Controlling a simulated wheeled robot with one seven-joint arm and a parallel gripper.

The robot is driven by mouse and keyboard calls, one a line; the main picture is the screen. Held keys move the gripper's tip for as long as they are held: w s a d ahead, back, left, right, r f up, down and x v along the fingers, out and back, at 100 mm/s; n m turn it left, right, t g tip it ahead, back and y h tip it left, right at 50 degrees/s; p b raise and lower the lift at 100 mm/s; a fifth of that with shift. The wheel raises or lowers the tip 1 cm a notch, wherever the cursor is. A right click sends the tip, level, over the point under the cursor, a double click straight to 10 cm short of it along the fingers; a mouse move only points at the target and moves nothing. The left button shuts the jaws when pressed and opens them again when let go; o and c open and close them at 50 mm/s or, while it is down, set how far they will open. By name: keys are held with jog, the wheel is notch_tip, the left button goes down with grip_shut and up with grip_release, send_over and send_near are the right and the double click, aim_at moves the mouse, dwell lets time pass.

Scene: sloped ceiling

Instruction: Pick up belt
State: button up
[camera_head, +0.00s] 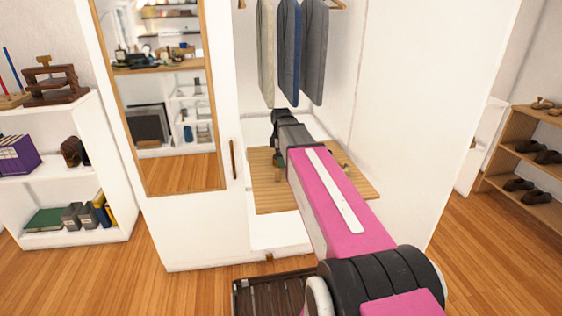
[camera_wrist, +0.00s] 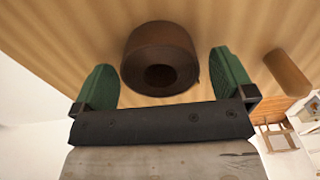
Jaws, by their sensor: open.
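A coiled brown belt (camera_wrist: 160,50) sits on a light wooden shelf board (camera_wrist: 60,25) in the wrist view, its round hollow facing the camera. My gripper (camera_wrist: 162,76) is open, with one green finger to the left of the coil and the other to the right. The near part of the coil lies between the fingers, with a gap on the left; the right finger is close to its side, and I cannot tell if it touches. In the head view my arm covers the belt and most of the gripper above the wooden shelf board (camera_head: 266,195).
Another brown rounded object (camera_wrist: 287,72) lies to the right in the wrist view. In the head view, jackets (camera_head: 290,50) hang above the shelf board inside a white wardrobe. A mirrored door (camera_head: 170,110) stands at left, and a white side panel (camera_head: 420,110) at right.

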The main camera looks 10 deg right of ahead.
jog(key=shift+f, duration=0.5)
jog(key=shift+c, duration=0.3)
jog(key=c, duration=0.9)
jog(key=shift+c, duration=0.2)
jog(key=shift+r, duration=0.1)
